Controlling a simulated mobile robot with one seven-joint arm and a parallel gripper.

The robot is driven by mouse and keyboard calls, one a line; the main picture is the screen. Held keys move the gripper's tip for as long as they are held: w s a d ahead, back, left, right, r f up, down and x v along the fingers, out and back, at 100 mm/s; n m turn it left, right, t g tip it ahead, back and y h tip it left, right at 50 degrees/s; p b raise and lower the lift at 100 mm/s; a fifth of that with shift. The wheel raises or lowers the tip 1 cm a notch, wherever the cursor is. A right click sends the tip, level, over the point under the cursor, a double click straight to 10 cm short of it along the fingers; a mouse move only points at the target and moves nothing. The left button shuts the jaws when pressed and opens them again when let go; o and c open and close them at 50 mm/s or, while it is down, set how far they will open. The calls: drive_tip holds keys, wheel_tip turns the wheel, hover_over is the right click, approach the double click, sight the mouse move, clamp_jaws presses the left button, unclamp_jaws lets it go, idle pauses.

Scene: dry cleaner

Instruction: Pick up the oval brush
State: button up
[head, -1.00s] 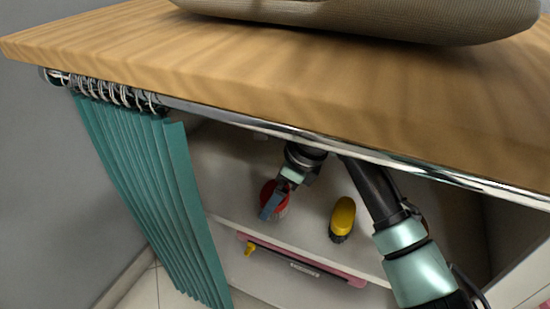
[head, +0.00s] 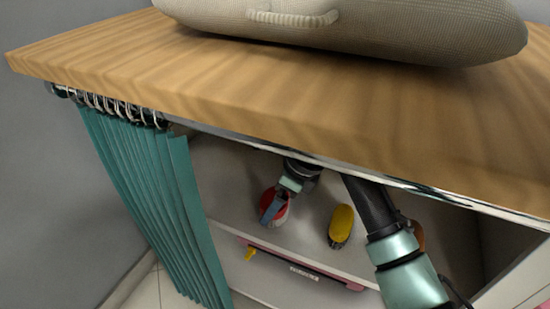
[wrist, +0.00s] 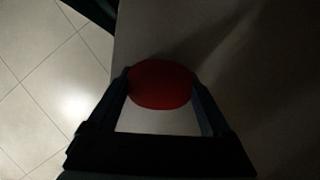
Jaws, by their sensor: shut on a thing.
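A red oval brush (head: 280,212) is at the shelf inside the cabinet, under the wooden top. Its smooth rounded top (wrist: 161,84) shows between the two fingers in the wrist view; no bristles can be made out. My gripper (head: 270,211) is shut on it, with one finger on each side; it also shows in the wrist view (wrist: 163,92). I cannot tell whether the brush touches the shelf. A yellow brush with a dark underside (head: 342,223) lies on the shelf to the right, apart from my gripper.
The wooden top (head: 300,95) and its metal rail (head: 420,187) overhang the shelf (head: 300,240). A teal curtain (head: 150,190) hangs at the left. A brownish thing (head: 418,236) is partly hidden behind my arm. A cushion (head: 350,30) lies on top.

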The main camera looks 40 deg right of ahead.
drive_tip(key=s+a+p, duration=0.3)
drive_tip(key=a+p, duration=0.2)
drive_tip(key=a, duration=0.3)
drive_tip(key=s+a+p, duration=0.3)
drive_tip(key=a+p, duration=0.2)
drive_tip(key=a, duration=0.3)
drive_tip(key=shift+s+a, duration=0.25)
drive_tip(key=shift+s, duration=0.15)
